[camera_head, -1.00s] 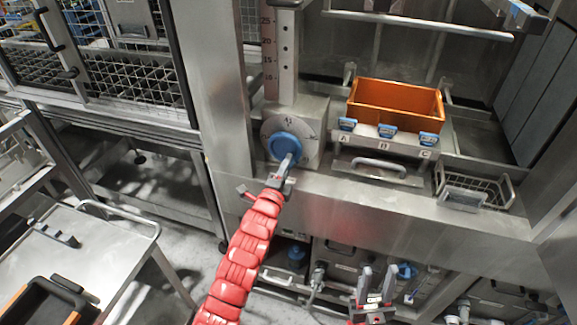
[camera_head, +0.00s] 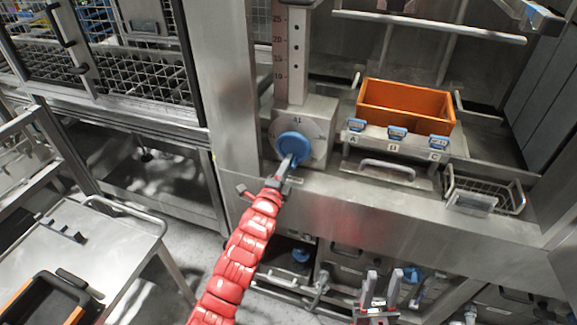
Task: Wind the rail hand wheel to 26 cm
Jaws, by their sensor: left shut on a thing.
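The rail hand wheel (camera_head: 291,143) is a round blue knob on a pale dial plate (camera_head: 314,137), low on the front of the metal rail post. My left gripper (camera_head: 291,162) is shut on the wheel's handle, at its lower front; the fingers hide part of it. Above, the upright rail carries a dark scale (camera_head: 279,45) with numbers; 25 is near the top and 10 near the bottom. The small number on the dial is too blurred to read surely. My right gripper (camera_head: 381,290) is low in the view, its fingers apart and empty.
An orange bin (camera_head: 400,118) stands right of the wheel, behind blue clips tagged A, B and C. A wire basket (camera_head: 484,192) sits further right. Wire-mesh cages are at upper left. A steel cart (camera_head: 95,240) with a black tray (camera_head: 45,300) stands lower left.

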